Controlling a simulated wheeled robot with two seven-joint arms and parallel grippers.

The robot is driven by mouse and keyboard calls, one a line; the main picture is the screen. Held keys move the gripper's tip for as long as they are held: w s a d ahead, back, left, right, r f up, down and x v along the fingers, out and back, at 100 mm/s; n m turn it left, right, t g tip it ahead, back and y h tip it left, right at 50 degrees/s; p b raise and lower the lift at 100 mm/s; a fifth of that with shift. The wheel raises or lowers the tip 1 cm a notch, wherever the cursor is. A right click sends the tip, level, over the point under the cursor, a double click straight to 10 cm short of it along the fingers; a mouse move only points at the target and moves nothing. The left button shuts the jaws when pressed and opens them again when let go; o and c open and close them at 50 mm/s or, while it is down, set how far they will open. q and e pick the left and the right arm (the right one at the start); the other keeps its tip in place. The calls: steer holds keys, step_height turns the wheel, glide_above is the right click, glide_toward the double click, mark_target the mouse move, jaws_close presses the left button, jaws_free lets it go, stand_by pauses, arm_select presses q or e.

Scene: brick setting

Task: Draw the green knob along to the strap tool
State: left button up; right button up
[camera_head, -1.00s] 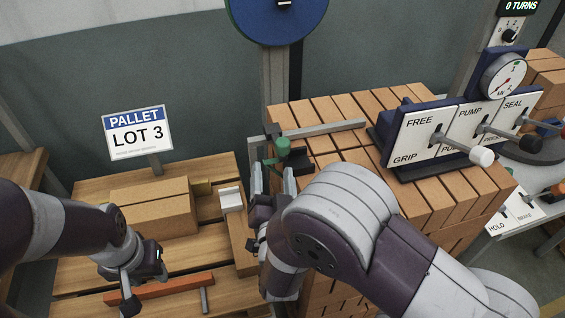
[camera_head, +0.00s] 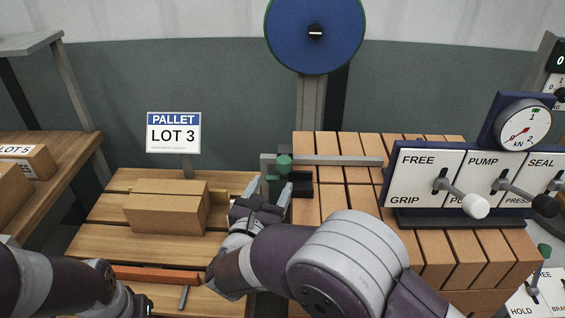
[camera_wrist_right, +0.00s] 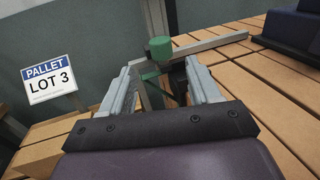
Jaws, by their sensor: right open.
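The green knob (camera_head: 284,162) stands upright near the left end of a grey rail (camera_head: 345,161), which runs right across the brick stack towards the strap tool (camera_head: 425,165). The strap tool has a dark blue frame, white FREE/GRIP, PUMP and SEAL plates, and levers. My right gripper (camera_head: 273,192) is open just in front of the knob. In the right wrist view the knob (camera_wrist_right: 160,48) shows beyond and between the open fingers (camera_wrist_right: 167,82); contact cannot be told. My left gripper (camera_head: 143,308) is at the bottom edge, mostly cut off.
The brick stack (camera_head: 470,255) lies under the tool. Brown blocks (camera_head: 165,208) sit on a wooden pallet at left by the LOT 3 sign (camera_head: 174,133). An orange bar (camera_head: 155,274) lies in front. A blue reel (camera_head: 315,32) stands behind.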

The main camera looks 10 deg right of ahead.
mark_target(281, 168)
steer(key=p+x, duration=0.1)
steer(key=x, duration=0.7)
steer(key=shift+w+d, duration=0.45)
